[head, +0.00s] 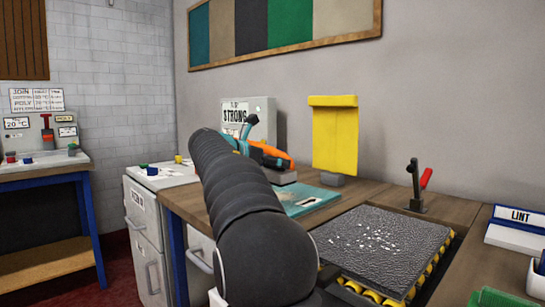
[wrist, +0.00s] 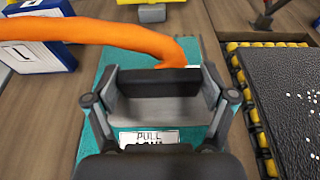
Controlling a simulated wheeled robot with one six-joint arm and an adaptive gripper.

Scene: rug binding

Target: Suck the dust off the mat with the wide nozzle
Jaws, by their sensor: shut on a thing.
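The dark textured mat (head: 385,235) with white specks of dust lies flat at the lower right of the head view. Its left part, also specked, shows at the right in the wrist view (wrist: 292,90). My gripper (wrist: 155,108) is over a teal board (wrist: 85,135), left of the mat. The hose also shows beyond my arm in the head view (head: 270,154).
Yellow rollers (head: 365,293) edge the mat's bed. A red-handled lever (head: 424,180) stands behind it. A yellow upright piece (head: 335,138) stands at the back. A LINT holder (head: 517,231) is at the right. A white label reading PULL (wrist: 150,137) shows below the fingers.

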